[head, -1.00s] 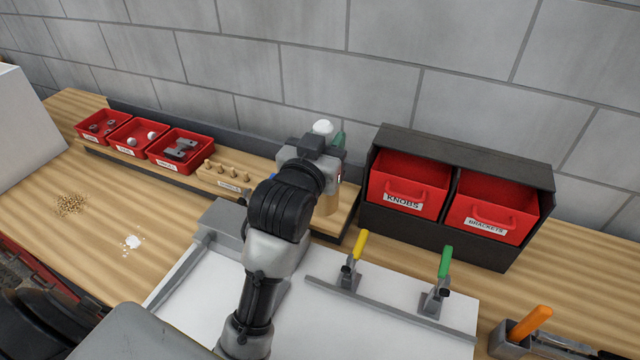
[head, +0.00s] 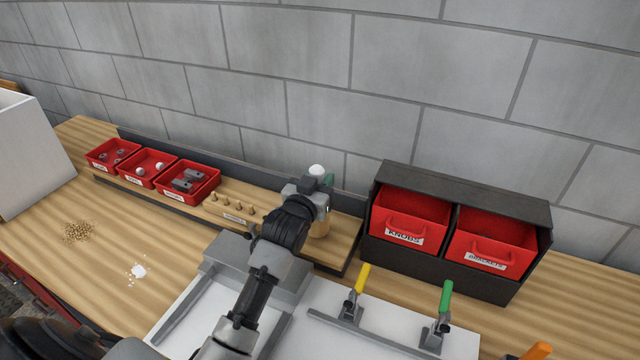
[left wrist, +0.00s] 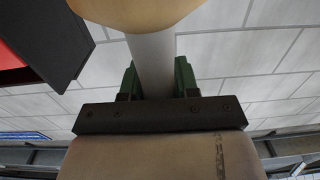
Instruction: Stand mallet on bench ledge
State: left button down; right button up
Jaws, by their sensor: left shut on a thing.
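My left gripper (head: 326,184) is shut on the mallet's grey handle, which also shows between the green fingers in the left wrist view (left wrist: 152,68). The mallet (head: 320,228) looks upright, with its wooden head below the gripper and a white end sticking up above it. The head shows at the top edge of the left wrist view (left wrist: 140,12). It is over the right part of the wooden bench ledge (head: 343,246). I cannot tell whether its base touches the ledge. My wrist hides part of the mallet. My right gripper is not in view.
Small red trays (head: 190,183) and a row of wooden pegs (head: 238,207) occupy the ledge to the left. A black cabinet with red bins (head: 410,218) stands close on the right. Yellow (head: 362,278) and green (head: 446,296) clamps stand in front. A wall is behind.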

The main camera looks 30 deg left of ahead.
pick_arm(q)
jog(key=shift+f, duration=0.85)
jog(key=shift+f, duration=0.1)
jog(key=c, duration=0.8)
grip_release()
jog(key=s, duration=0.4)
jog(key=s+b, duration=0.1)
jog(key=s, duration=0.3)
jog(key=s+d+b, duration=0.1)
jog(key=s, duration=0.3)
